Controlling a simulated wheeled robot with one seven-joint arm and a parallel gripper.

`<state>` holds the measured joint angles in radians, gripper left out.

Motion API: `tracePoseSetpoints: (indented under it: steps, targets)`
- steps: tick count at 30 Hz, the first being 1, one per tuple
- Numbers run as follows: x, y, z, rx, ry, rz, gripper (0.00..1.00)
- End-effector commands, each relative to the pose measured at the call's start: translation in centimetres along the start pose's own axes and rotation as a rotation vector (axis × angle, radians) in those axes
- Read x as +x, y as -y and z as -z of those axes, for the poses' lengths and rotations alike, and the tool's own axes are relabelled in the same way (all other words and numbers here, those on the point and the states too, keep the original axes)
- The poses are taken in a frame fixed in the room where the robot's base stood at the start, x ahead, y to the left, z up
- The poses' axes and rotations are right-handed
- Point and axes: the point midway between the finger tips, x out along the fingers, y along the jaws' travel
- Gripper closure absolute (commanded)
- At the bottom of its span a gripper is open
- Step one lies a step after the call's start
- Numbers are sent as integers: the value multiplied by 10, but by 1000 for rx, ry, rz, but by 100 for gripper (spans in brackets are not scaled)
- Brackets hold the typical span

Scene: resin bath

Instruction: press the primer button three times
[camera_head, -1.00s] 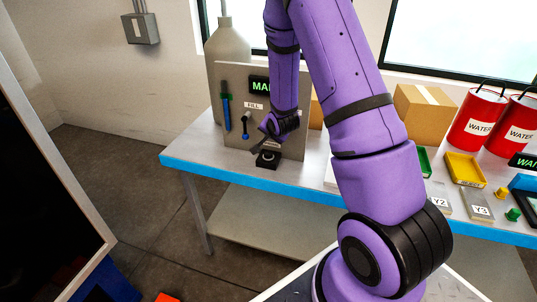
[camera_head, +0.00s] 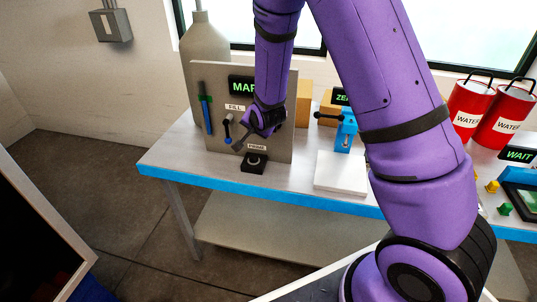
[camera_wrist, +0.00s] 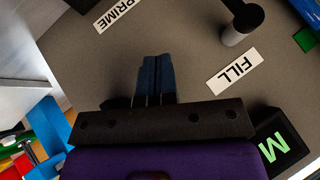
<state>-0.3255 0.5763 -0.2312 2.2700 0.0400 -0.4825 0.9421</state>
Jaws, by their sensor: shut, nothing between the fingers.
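The primer button is a small black block (camera_head: 254,163) with a pale ring on top, on the bench at the foot of the grey panel (camera_head: 222,90). The PRIME label (camera_head: 257,147) is on the panel just above it and also shows at the top of the wrist view (camera_wrist: 117,12). My gripper (camera_head: 238,146) is in front of the panel, above and slightly left of the button, apart from it. In the wrist view its dark blue fingers (camera_wrist: 157,62) are together and empty.
A FILL label (camera_head: 235,107) and a black lever (camera_head: 228,128) are beside my gripper on the panel, with a blue-handled slider (camera_head: 206,108) further left. A white slab (camera_head: 341,172) and a blue stand (camera_head: 346,131) are to the right. The bench front near the button is clear.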

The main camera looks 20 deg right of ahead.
Motion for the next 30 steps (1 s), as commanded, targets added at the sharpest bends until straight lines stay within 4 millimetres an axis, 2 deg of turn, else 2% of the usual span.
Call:
tracePoseSetpoints:
  steps: [5,17,30]
  targets:
    - [-2,8,-6,-8,7,6,100]
    - [0,6,-8,-8,7,5,100]
    - [34,-19,-33,-10,8,3,100]
